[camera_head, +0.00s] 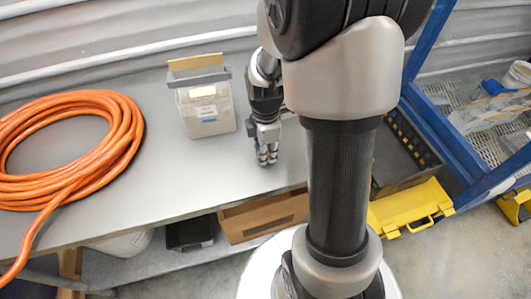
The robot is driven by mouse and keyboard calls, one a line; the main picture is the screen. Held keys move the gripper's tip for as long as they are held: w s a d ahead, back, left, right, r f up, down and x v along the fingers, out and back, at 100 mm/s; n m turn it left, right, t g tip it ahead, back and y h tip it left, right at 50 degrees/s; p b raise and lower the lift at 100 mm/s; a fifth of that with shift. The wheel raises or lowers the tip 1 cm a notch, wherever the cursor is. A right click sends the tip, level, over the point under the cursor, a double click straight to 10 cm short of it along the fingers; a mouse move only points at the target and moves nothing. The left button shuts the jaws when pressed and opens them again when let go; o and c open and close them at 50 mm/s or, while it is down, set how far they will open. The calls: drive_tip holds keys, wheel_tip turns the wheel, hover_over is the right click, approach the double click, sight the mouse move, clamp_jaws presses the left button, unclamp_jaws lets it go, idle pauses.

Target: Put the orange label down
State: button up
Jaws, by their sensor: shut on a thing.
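My gripper (267,160) points down, low over the grey bench top (175,175) near its front edge. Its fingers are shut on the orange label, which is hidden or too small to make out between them. I cannot tell whether the fingertips touch the bench. A clear-walled hopper (207,115) with a grey rim, pale contents and small white labels on its front stands upright to the left of my gripper. A flat tan-orange piece (195,62) shows at the top of the hopper.
A coiled orange hose (125,130) covers the bench's left part and hangs over the front edge. Bare bench lies between hose and gripper. A cardboard box (262,217) is below the bench. A yellow case (410,208) and blue-framed rack (440,135) stand at right.

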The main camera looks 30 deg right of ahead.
drive_tip(key=shift+f, duration=0.15)
drive_tip(key=o, duration=0.7)
